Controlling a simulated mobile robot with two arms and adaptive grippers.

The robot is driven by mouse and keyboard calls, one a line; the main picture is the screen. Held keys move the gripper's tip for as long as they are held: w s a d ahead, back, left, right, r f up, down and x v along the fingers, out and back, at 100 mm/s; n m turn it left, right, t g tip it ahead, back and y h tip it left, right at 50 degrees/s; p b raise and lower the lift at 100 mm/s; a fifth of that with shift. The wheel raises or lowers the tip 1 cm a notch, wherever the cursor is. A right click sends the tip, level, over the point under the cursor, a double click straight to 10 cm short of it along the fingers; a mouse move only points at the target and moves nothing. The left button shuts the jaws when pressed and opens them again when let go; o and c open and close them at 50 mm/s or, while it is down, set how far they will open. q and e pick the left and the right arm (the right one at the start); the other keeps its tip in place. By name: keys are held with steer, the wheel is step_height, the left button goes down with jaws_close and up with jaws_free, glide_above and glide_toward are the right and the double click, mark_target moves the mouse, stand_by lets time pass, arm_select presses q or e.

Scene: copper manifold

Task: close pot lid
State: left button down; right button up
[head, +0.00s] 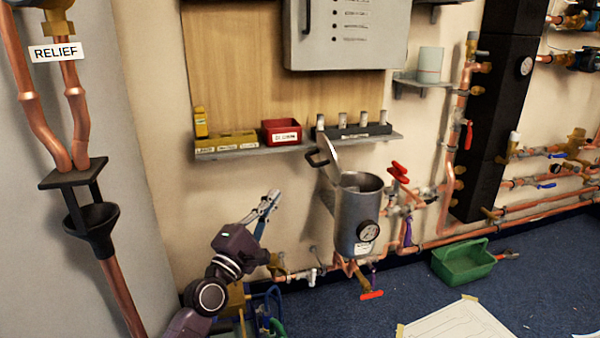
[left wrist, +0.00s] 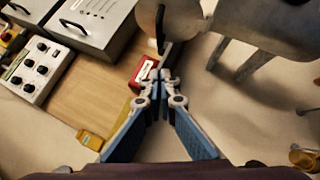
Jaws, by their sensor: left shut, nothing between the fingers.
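The grey metal pot (head: 357,215) is fixed near the wall, with a round gauge on its front. Its lid (head: 329,152) stands open, seen nearly edge-on, tilted up at the pot's left rim. The lid's dark handle (head: 317,157) points left. My left gripper (head: 272,197) is left of the pot and lower than the lid, apart from both. In the left wrist view the gripper (left wrist: 161,76) is shut and empty, with the lid's disc (left wrist: 192,18) and black handle (left wrist: 160,28) beyond its fingertips. The pot (left wrist: 270,32) shows at upper right. My right gripper is not in view.
A wall shelf (head: 300,147) with a red bin (head: 281,131) is above and left of the pot. A red-handled valve (head: 399,172) and copper pipes are close on the pot's right. A green tray (head: 464,263) lies on the blue floor.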

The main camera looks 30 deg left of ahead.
arm_select(q)
steer(key=w+d+r, duration=0.1)
steer(key=w+r, duration=0.3)
steer(key=w, duration=0.5)
steer(key=shift+w+d+b, duration=0.3)
steer(key=shift+w+d, duration=0.05)
steer(key=shift+w, duration=0.05)
steer(key=shift+r, duration=0.1)
steer(key=shift+r+m+p, duration=0.15)
steer(key=shift+m+p, duration=0.15)
steer(key=shift+p, duration=0.55)
steer(key=shift+w+d+r+g+p, duration=0.15)
steer(key=shift+g+p, duration=0.15)
steer(key=shift+p, duration=0.3)
